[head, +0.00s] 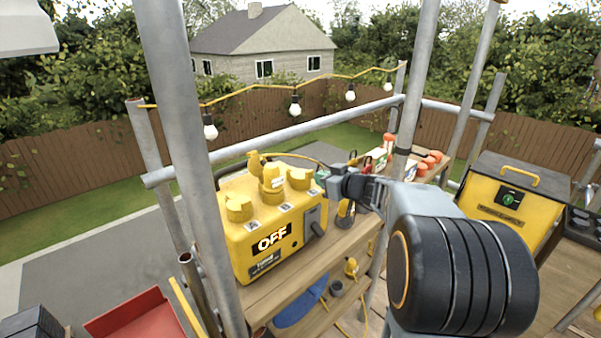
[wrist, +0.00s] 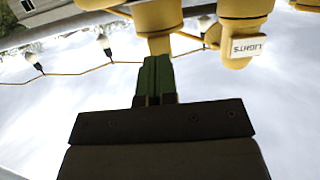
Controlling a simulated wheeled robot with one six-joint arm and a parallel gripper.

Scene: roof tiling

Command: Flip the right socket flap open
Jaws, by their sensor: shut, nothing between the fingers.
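The yellow power box (head: 262,235) stands on a wooden shelf and shows "OFF" on its front. Its right socket (head: 299,179) is a round yellow piece on top; whether its flap is up or down is not clear. The middle socket (head: 272,183) has yellow parts standing up and a small white label. The left socket (head: 238,207) is at the near left. My gripper (head: 322,175) is just right of the right socket. In the wrist view its green fingers (wrist: 155,78) are together and empty, their tips overlapping a yellow part; contact is unclear. A "LIGHTS" label shows beside it.
A scaffold pole (head: 190,150) stands close in front of the box's left side, and a rail (head: 280,137) runs behind it. A string of bulbs (head: 295,104) hangs beyond. A yellow-and-black box (head: 510,205) stands at right.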

